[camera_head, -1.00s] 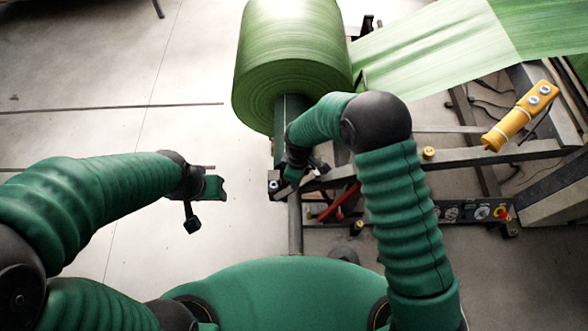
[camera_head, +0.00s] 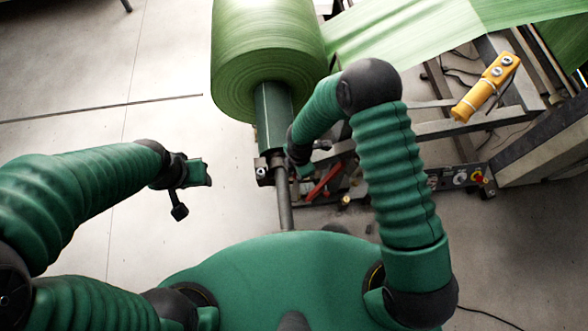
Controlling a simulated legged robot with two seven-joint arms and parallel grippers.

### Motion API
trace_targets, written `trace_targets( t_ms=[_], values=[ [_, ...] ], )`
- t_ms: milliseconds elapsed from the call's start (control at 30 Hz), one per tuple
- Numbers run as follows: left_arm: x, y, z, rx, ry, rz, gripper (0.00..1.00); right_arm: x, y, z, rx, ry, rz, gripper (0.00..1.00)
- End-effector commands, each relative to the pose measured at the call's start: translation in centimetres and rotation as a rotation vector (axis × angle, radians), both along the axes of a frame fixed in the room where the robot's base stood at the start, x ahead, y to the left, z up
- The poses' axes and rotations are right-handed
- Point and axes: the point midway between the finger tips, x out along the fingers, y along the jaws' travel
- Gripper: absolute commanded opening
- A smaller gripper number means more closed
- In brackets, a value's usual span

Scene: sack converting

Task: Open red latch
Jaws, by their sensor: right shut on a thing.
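The red latch (camera_head: 322,183) shows as a slanted red bar on the roll stand, just right of the roll's shaft end. My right gripper (camera_head: 301,158) reaches down from above, at the upper left of the visible red bar. It is shut, and the arm and wrist hide the grip point, so its exact contact with the latch is not visible. My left gripper (camera_head: 197,174) hangs empty over bare floor, left of the shaft; its jaw gap is not clear.
A large green roll (camera_head: 265,55) sits on a dark shaft (camera_head: 273,120), with a green web running right. A yellow pendant (camera_head: 486,88) and a panel with a red button (camera_head: 478,176) are on the right. Floor at left is clear.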

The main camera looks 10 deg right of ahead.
Motion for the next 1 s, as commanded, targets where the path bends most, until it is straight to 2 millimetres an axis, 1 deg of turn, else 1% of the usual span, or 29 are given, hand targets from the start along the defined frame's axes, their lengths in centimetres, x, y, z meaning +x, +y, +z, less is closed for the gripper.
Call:
trace_targets(
  t_ms=[200, 567, 600, 733, 1000],
  values=[
    [0.0, 0.0, 0.22, 0.0, 0.0, 0.0, 0.46, -0.05, -0.32, -0.02, -0.002, 0.0, 0.03, 0.0],
    [0.0, 0.0, 0.19, 0.0, 0.0, 0.0, 0.46, -0.02, -0.41, -0.05, -0.002, 0.0, 0.03, 0.0],
    [0.0, 0.0, 0.19, 0.0, 0.0, 0.0, 0.46, -0.01, -0.42, -0.05, -0.002, 0.0, 0.03, 0.26],
    [0.0, 0.0, 0.19, 0.0, 0.0, 0.0, 0.46, -0.01, -0.38, -0.05, -0.002, -0.001, 0.03, 0.43],
    [0.0, 0.0, 0.21, 0.0, 0.0, 0.0, 0.46, -0.03, -0.35, -0.01, -0.002, -0.001, 0.03, 0.44]
  ],
)
